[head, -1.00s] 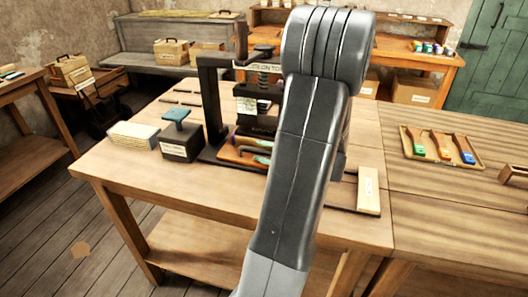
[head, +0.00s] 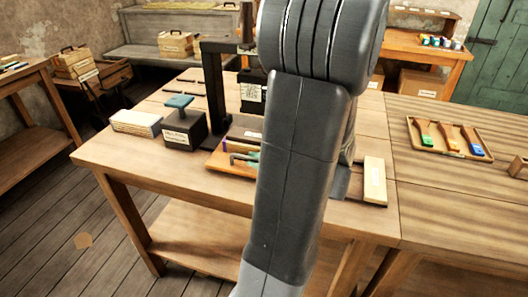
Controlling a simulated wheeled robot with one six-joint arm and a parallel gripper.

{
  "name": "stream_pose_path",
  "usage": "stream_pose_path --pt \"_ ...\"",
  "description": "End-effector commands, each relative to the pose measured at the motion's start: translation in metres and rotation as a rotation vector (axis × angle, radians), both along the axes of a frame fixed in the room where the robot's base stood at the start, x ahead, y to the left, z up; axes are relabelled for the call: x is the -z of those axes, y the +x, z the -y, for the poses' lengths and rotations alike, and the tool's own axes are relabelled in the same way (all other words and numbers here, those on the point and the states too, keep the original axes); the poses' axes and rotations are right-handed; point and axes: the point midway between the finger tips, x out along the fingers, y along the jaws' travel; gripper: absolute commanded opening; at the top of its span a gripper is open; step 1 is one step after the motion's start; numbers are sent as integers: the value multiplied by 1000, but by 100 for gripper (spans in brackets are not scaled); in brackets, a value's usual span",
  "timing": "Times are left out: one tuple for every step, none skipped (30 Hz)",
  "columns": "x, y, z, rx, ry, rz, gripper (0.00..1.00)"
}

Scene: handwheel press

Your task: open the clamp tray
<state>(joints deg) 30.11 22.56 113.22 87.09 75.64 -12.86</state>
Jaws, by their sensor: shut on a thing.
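A low wooden tray (head: 218,167) sits at the foot of the press on the workbench. It holds a green tool (head: 243,158), and a bit of purple shows at its back edge. I cannot read a label that names it as the clamp tray. The press has a black upright frame (head: 213,95) and a pale label (head: 251,92) near its middle. My own arm crosses in front of the press and the tray, hiding their right parts. My gripper is hidden behind the arm, so its fingers and anything between them do not show.
A cream block (head: 375,180) lies at the right. A brush tray (head: 448,140) is on the adjoining table. The front left of the workbench (head: 150,165) is clear.

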Motion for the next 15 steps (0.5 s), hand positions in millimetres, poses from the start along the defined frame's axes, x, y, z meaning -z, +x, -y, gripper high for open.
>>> stream_pose_path --pt "2 -11 -3 0 -2 0 0" --pt "2 -17 -5 -1 -1 0 0" --pt "2 -24 -8 -1 -1 0 0" --pt "2 -29 -9 -1 -2 0 0" --pt "1 -34 -11 -1 -2 0 0" --pt "2 -40 -13 -1 -1 -1 0" --pt "1 -44 -14 0 -2 -1 0" --pt "1 -48 -15 0 -2 -1 0" --pt "1 -52 -17 0 -2 -1 0" --pt "1 -55 -18 0 -2 -1 0" --pt "1 -58 -18 0 -2 -1 0" --pt "1 -61 -19 0 -2 -1 0" --pt "1 -63 -20 -1 -1 -1 0" --pt "1 -64 -21 -1 -1 -1 0" --pt "1 -66 -21 -2 -2 -2 0"
